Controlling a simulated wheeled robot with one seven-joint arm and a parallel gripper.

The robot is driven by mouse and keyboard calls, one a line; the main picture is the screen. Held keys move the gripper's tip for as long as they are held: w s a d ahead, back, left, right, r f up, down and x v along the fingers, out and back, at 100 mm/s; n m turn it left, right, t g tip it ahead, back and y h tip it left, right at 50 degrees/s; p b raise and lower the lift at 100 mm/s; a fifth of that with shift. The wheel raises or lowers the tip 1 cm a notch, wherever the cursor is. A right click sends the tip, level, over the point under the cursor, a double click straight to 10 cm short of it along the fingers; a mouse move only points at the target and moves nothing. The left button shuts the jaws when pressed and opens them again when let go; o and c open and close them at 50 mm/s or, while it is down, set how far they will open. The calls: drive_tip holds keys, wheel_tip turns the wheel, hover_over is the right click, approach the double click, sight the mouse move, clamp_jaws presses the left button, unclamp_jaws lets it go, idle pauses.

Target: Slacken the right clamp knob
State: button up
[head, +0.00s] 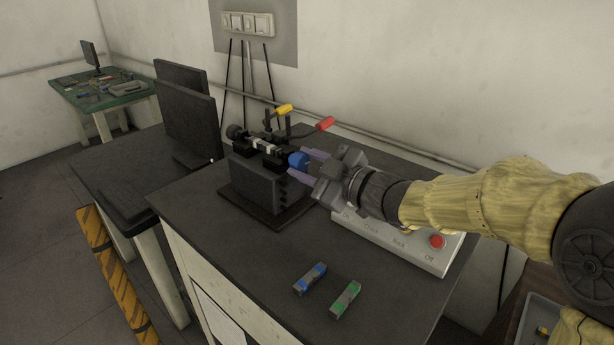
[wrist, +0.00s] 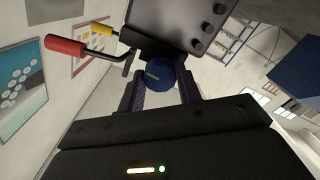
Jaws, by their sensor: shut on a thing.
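The right clamp knob (head: 299,159) is a blue round knob on the right end of the black tensile frame (head: 256,184) on the dark table. In the wrist view the blue knob (wrist: 161,75) sits between my two fingers. My gripper (head: 303,164) reaches in from the right and is shut on the knob, one finger on each side. It also shows in the wrist view (wrist: 162,90). A silver and black clamp assembly (head: 262,144) lies along the top of the frame. The far end has a dark knob (head: 235,131).
A yellow-handled lever (head: 284,109) and a red-handled lever (head: 325,124) stand just behind the knob. A control panel with a red button (head: 437,241) lies below my arm. A blue-marked block (head: 310,278) and a green-marked block (head: 345,299) lie in front. Monitors (head: 187,120) stand left.

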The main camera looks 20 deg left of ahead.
drive_tip(key=shift+f+n+b, duration=0.1)
drive_tip(key=shift+n+b, duration=0.3)
drive_tip(key=shift+n, duration=0.2)
drive_tip(key=o, duration=1)
drive_tip(key=shift+r, duration=0.2)
wheel_tip(320, 180, up, 10)
drive_tip(key=p, duration=0.2)
drive_tip(key=shift+f, duration=0.15)
